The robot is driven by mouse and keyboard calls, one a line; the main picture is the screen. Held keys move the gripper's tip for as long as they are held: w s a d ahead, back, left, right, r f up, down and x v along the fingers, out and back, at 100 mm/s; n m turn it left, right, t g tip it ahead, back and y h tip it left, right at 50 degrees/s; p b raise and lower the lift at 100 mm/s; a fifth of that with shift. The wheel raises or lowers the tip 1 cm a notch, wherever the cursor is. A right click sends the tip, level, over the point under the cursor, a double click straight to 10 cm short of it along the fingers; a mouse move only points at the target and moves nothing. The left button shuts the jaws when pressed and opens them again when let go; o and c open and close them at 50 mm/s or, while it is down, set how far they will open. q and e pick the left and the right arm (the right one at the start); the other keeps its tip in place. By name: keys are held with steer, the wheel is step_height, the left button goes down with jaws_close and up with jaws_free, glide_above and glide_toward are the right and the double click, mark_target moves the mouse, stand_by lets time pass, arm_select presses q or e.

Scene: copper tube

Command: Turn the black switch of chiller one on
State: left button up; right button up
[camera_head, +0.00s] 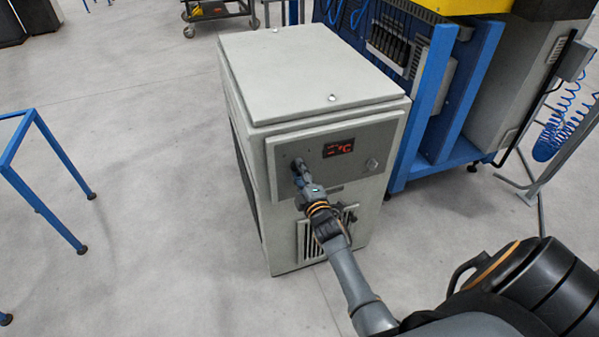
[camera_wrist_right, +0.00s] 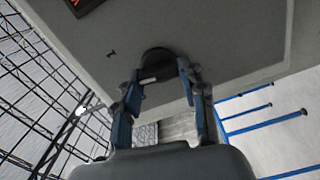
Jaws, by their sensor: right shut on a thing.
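The chiller (camera_head: 310,75) is a grey box with a front control panel (camera_head: 372,138). The panel has a lit red display (camera_head: 338,148) reading a dash and "°C". My right gripper (camera_head: 299,170) is at the left part of this panel and covers most of the switch in the head view. In the right wrist view the black round switch (camera_wrist_right: 157,62) sits on the grey panel, between the fingertips of my right gripper (camera_wrist_right: 156,78). The fingers are closed in on the switch from both sides. A light mark shows on the switch's near edge. My left gripper is not in view.
A blue-framed machine (camera_head: 432,95) stands close behind the chiller on the right. A blue table frame (camera_head: 45,170) is at the left. Coiled blue hoses (camera_head: 560,130) hang at the far right. The floor left of the chiller is clear.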

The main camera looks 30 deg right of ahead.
steer(key=shift+m+p, duration=0.65)
steer(key=shift+m, duration=2.95)
steer(key=o, duration=1.1)
steer(key=shift+r, duration=0.1)
steer(key=shift+o, duration=0.2)
steer(key=shift+s, duration=0.1)
steer(key=v, duration=1.2)
